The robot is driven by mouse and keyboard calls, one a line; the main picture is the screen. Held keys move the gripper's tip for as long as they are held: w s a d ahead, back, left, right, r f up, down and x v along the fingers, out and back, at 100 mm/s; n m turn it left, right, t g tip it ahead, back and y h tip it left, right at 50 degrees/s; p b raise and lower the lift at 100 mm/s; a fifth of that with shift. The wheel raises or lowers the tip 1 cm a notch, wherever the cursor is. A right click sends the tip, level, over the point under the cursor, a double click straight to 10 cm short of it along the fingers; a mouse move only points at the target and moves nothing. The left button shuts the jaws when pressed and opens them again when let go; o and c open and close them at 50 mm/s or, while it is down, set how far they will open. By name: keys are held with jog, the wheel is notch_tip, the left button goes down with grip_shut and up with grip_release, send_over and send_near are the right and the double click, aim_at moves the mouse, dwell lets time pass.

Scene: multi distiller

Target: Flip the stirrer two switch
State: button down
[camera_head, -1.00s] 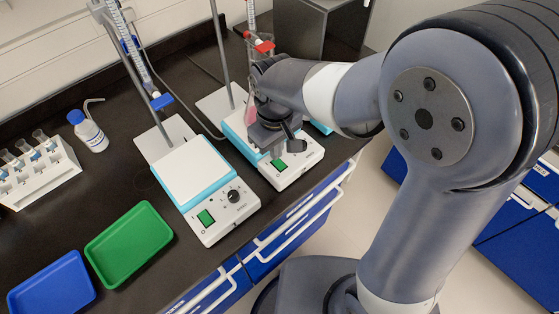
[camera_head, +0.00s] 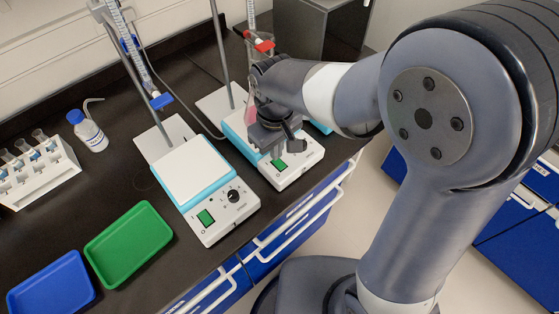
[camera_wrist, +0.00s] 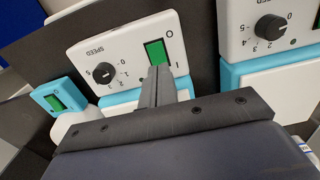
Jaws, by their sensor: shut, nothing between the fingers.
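The stirrer under my gripper is white with a light blue edge (camera_head: 290,172). It also shows in the wrist view (camera_wrist: 127,57), with a dark speed knob (camera_wrist: 104,73) and a green rocker switch (camera_wrist: 155,50) marked O and I. In the head view this green switch (camera_head: 279,163) shows just below my gripper (camera_head: 277,153). In the wrist view my gripper (camera_wrist: 158,70) is shut and empty, its fingertips at the lower, I-side end of the switch. I cannot tell whether they touch it. The fingers hide part of the panel.
Another stirrer (camera_head: 222,215) stands to the left, with its own green switch (camera_head: 206,217). A further device with a green switch (camera_wrist: 55,103) is at the left of the wrist view. Green (camera_head: 128,243) and blue (camera_head: 52,284) trays, a bottle (camera_head: 91,133) and a tube rack (camera_head: 40,172) lie further left.

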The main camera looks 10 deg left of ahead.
jog(key=shift+f+b, duration=0.55)
jog(key=shift+f, duration=0.25)
jog(key=shift+r, duration=0.1)
notch_tip(320, 180, up, 7)
jog(key=p, duration=0.6)
dwell(0.4)
notch_tip(320, 180, down, 7)
jog(key=b, duration=0.6)
dwell(0.6)
